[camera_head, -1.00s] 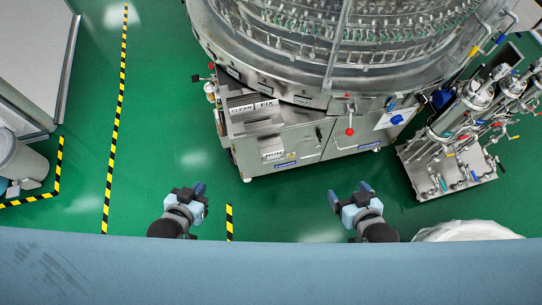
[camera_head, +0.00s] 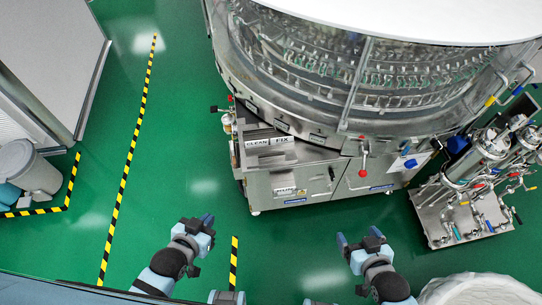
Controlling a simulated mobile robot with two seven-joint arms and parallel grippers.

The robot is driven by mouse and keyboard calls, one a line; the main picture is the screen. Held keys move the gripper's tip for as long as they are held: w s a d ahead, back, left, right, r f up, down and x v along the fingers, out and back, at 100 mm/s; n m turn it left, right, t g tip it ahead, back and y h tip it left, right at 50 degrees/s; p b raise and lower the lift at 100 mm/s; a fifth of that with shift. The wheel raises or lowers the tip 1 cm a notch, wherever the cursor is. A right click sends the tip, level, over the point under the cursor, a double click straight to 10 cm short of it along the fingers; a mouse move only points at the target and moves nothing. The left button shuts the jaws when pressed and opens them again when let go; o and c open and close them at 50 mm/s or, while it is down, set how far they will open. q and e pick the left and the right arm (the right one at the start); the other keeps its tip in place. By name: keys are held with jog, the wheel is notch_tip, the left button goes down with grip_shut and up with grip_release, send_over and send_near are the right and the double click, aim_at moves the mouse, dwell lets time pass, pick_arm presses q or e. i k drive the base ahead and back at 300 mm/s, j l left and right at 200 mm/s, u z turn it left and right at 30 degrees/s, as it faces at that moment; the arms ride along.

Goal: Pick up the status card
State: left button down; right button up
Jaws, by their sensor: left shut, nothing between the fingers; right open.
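Small white status cards are on the front of the rotary washer (camera_head: 300,150). A card reading CLEAN (camera_head: 257,143) and a card reading FIX (camera_head: 284,140) sit side by side on the upper ledge. A card that seems to read RUN (camera_head: 284,190) is on the cabinet front below them. My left gripper (camera_head: 205,221) is shut and empty over the green floor, below and left of the cards. My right gripper (camera_head: 358,239) is open and empty, below and right of them. Both are apart from the washer.
A metal pump skid (camera_head: 465,205) with pipes and valves stands at the right. A white round object (camera_head: 480,290) is at the lower right. Grey bins (camera_head: 28,165) and a cabinet (camera_head: 55,50) are at the left. The green floor before the washer is clear.

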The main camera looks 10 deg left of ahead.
aim_at(287, 191)
jog(key=j+z, duration=0.25)
jog(key=j, duration=1.95)
jog(key=i, duration=0.05)
